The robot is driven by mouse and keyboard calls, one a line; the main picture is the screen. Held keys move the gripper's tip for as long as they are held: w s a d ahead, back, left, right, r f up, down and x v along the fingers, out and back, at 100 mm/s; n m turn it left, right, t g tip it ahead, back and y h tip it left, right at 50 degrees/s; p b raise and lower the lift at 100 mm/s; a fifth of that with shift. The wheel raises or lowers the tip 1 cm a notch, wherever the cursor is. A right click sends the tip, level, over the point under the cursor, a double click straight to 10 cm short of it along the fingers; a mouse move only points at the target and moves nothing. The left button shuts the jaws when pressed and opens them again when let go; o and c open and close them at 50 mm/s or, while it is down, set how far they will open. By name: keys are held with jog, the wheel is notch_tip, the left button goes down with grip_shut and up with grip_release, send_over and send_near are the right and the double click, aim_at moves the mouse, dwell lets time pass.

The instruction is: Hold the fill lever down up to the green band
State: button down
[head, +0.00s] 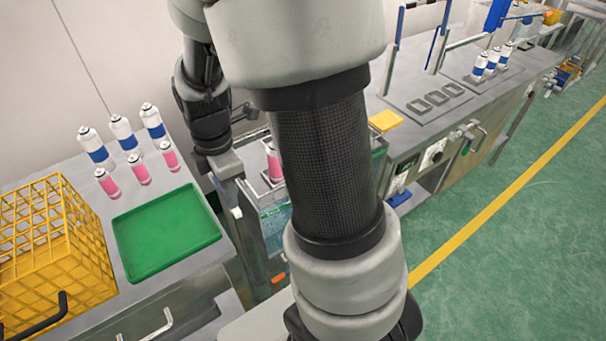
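My arm crosses the middle of the view and hides much of the filling station (268,215). My gripper (228,168) is at the left of the station, low over its top edge. Its fingers are too small and partly hidden, so I cannot tell whether they are open or shut. A pink can (273,163) stands in the station's frame, just right of my gripper. I cannot clearly make out the fill lever or its green band; a dark bar (252,134) shows behind my gripper, but I cannot tell if it is the lever.
A green tray (166,262), a yellow crate (102,258), and several white-blue and pink cans (122,133) stand on the left bench. To the right, a machine bench carries a yellow block (384,121), square pads (436,98) and white-blue cans (480,66). Green floor lies clear at right.

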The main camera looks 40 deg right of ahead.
notch_tip(320, 180, up, 9)
jog(key=p, duration=0.6)
jog(key=shift+p, duration=0.4)
jog(key=s+r+m+t, duration=0.2)
jog(key=s+r+m, duration=0.3)
jog(key=r+m, duration=0.3)
jog(key=s+r+m+t, duration=0.3)
jog(key=s+r+m, duration=0.3)
jog(key=r+m, duration=0.3)
jog(key=shift+s+m+t, duration=0.25)
jog(key=shift+m+t, duration=0.05)
jog(key=shift+m, duration=0.2)
jog(key=shift+r, duration=0.1)
